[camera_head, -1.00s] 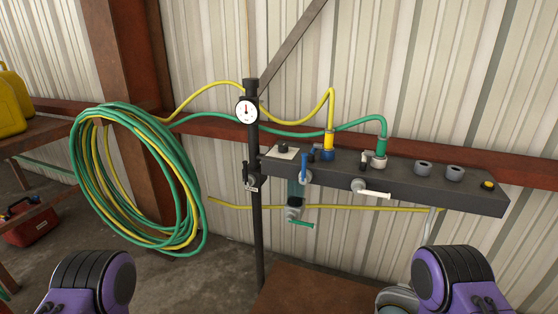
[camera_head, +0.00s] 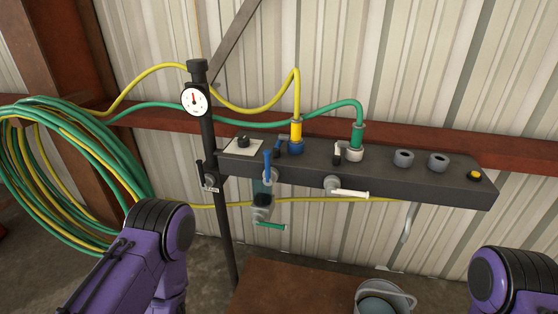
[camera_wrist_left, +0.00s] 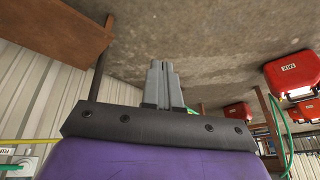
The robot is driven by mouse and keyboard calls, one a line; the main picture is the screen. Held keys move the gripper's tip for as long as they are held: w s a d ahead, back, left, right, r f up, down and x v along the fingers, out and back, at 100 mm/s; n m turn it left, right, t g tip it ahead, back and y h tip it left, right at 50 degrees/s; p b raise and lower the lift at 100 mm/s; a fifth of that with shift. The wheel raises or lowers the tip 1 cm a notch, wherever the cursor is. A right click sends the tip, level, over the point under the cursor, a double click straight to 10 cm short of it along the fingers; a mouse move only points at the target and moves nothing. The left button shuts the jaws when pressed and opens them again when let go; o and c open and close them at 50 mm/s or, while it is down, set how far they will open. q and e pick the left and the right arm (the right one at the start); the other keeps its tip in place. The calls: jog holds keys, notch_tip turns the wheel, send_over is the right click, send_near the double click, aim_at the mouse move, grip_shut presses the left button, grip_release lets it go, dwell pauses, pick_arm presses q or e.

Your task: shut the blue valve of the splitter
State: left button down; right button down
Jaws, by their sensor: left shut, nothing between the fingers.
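The splitter is a dark grey bar (camera_head: 400,184) fixed in front of the wall. A blue lever (camera_head: 267,161) stands nearly upright on its front face at the left. A blue coupling (camera_head: 296,147) with a yellow hose sits on top, with a small dark blue lever (camera_head: 280,148) beside it. A white lever (camera_head: 350,193) on the front lies nearly level, pointing right. My left gripper (camera_wrist_left: 165,68) is shut and empty in the left wrist view, with floor behind it. In the head view only purple arm parts show, left and right; my right gripper is out of view.
A black post with a gauge (camera_head: 194,100) stands at the bar's left end. A green lever (camera_head: 270,226) hangs below the bar. Coiled hoses (camera_head: 75,170) are at the left. A bucket (camera_head: 385,299) stands low at the right. Red cases (camera_wrist_left: 290,74) show in the wrist view.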

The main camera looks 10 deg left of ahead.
pick_arm(q)
jog(key=w+d+r+n+t+h+p, duration=0.2)
jog(key=w+r+t+h+p, duration=0.15)
jog(key=w+r, duration=0.6)
jog(key=w+d+r+n+t+h+p, duration=0.25)
jog(key=w+r+t, duration=0.2)
jog(key=w, duration=0.95)
jog(key=w+a+r+t+h+p, duration=0.1)
jog(key=w+r+h, duration=0.3)
jog(key=r, duration=0.8)
jog(key=w+a+r+t+h+p, duration=0.2)
jog(key=w+r, duration=0.6)
jog(key=r, duration=0.4)
jog(key=shift+a+h+p, duration=0.5)
jog(key=shift+h+p, duration=0.25)
jog(key=shift+h, duration=0.25)
jog(key=shift+d+r+m, duration=0.1)
jog(key=shift+m, duration=0.15)
